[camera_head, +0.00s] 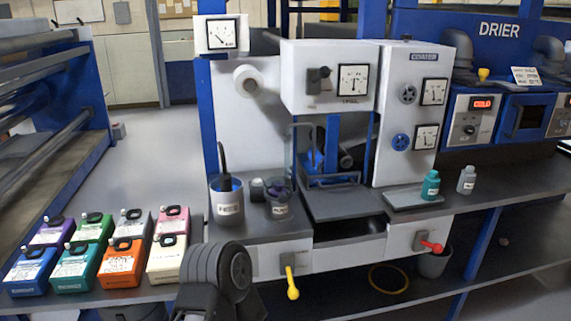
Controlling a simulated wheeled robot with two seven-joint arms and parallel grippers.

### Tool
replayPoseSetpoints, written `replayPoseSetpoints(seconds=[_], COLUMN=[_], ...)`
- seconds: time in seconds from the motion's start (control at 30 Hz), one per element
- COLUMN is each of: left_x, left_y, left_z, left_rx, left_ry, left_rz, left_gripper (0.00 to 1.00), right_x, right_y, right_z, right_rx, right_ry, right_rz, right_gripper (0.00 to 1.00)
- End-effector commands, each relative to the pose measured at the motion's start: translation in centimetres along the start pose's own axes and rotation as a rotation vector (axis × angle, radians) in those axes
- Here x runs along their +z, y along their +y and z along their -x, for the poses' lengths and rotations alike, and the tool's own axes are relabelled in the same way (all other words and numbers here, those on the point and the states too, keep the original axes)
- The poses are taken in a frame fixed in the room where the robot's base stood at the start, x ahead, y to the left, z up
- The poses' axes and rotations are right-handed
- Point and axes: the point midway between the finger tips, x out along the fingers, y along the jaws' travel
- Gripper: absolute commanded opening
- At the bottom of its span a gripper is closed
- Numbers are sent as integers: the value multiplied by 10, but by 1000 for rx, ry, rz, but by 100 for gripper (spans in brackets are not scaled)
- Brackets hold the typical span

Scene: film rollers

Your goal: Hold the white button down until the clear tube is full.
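I cannot make out a white button for certain. A small pale round-topped thing (257,188) stands between a grey pot (227,208) and a dark see-through beaker (280,208), but I cannot tell what it is. No clear tube can be told apart surely; thin upright lines beside the coater's opening are too small to read. The white coater machine (400,60) stands in the middle. A dark ribbed arm part of mine (225,270) shows at the bottom, left of centre. No gripper fingers are in view.
Several coloured boxes with handles, including an orange one (122,262), stand on the left bench. A yellow lever (291,284) and a red lever (432,247) stick out in front. A teal bottle (431,185) and a grey bottle (466,180) stand right. The drier (500,80) is beyond.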

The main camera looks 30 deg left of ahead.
Motion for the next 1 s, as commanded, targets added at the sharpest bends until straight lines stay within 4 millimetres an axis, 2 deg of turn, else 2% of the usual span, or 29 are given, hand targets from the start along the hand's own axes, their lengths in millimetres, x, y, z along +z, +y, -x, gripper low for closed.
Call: replayPoseSetpoints(seconds=[0.03, 0.27, 1.0], left_x=[0, 0, 0], left_y=[0, 0, 0], left_z=[0, 0, 0], left_rx=[0, 0, 0], left_ry=[0, 0, 0], left_rz=[0, 0, 0], left_gripper=[19, 0, 0], right_x=[0, 0, 0], right_y=[0, 0, 0], right_z=[0, 0, 0], right_rx=[0, 0, 0], right_ry=[0, 0, 0], right_rz=[0, 0, 0], right_gripper=[0, 0, 0])
